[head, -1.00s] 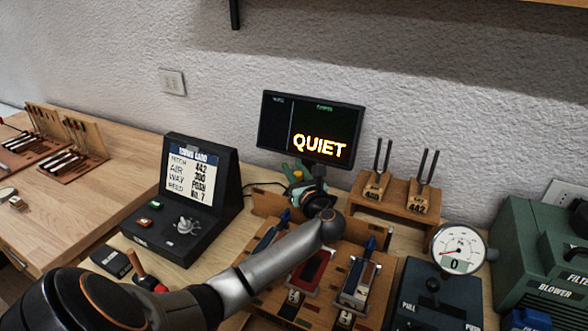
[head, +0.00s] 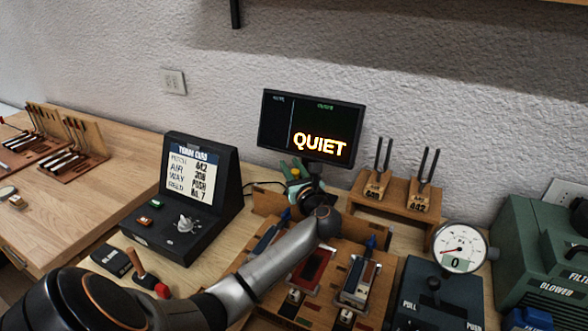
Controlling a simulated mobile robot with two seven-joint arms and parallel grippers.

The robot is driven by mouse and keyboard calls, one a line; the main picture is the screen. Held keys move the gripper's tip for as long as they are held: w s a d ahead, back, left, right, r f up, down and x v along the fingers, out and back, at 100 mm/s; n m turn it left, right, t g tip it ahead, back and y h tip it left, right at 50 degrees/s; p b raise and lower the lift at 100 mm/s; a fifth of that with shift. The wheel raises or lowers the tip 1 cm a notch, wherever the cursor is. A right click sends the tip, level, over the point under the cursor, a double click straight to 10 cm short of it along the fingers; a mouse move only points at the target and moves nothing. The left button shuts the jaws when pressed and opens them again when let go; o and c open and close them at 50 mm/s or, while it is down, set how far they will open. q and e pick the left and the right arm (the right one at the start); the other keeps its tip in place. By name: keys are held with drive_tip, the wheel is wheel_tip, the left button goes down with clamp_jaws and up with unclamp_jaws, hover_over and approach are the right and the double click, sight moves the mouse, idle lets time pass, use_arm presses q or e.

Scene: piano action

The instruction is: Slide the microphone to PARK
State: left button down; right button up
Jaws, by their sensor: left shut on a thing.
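My left arm reaches from the lower left across the wooden bench fixture (head: 268,300). My left gripper (head: 296,172) is at the back of this fixture, just below the dark monitor (head: 311,127). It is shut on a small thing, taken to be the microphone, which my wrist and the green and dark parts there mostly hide. The microphone's outline and any rail under it cannot be made out. No PARK mark is readable. The monitor shows QUIET in yellow letters. My right gripper is not in view.
A black console with a card (head: 186,200) stands left of my arm. A wooden stand with tuning forks (head: 398,203) is to the right. A round gauge (head: 459,248) and a green blower box (head: 540,255) are farther right. Reed blocks (head: 357,285) lie beside my forearm.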

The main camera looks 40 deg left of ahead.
use_arm(q)
drive_tip(key=s+a, duration=0.3)
drive_tip(key=a, duration=0.6)
drive_tip(key=shift+a, duration=0.3)
drive_tip(key=shift+r, duration=0.1)
drive_tip(key=c, duration=0.7)
unclamp_jaws()
drive_tip(key=shift+s+a, duration=0.1)
drive_tip(key=shift+o, duration=0.3)
drive_tip(key=b+v, duration=0.1)
drive_tip(key=v, duration=1.1)
drive_tip(key=shift+d, duration=0.35)
drive_tip(key=shift+s, duration=0.1)
